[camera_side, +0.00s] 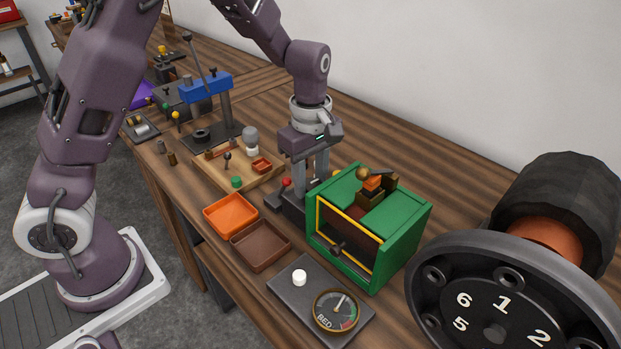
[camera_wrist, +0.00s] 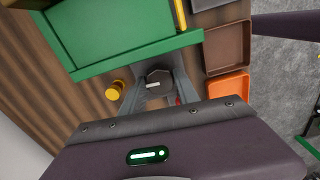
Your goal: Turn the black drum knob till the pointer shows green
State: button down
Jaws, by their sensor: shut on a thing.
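My gripper (camera_side: 308,194) points down just behind the green box and is shut on a dark knob (camera_wrist: 158,77). In the wrist view the knob sits between my two fingers and bears a white mark on top. In the side view the fingers and box hide it. A round gauge (camera_side: 336,311) with a brass-coloured rim and the letters BED is on a dark plate (camera_side: 291,300) at the front. Its light pointer leans up and slightly right. Coloured sectors show at the right of its face, but the pointer's exact reading is too small to tell.
The green box (camera_side: 408,232) stands close to my gripper and also fills the upper wrist view. Orange (camera_side: 231,214) and brown (camera_side: 261,246) trays lie left of it. A yellow knob (camera_wrist: 114,91) is near my fingers. A large numbered wheel (camera_side: 475,290) fills the right foreground.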

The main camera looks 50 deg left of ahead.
jog(key=m, duration=0.5)
jog(key=shift+m, duration=0.3)
jog(key=m, duration=1)
jog(key=shift+m, duration=2.7)
jog(key=c, duration=0.9)
grip_release()
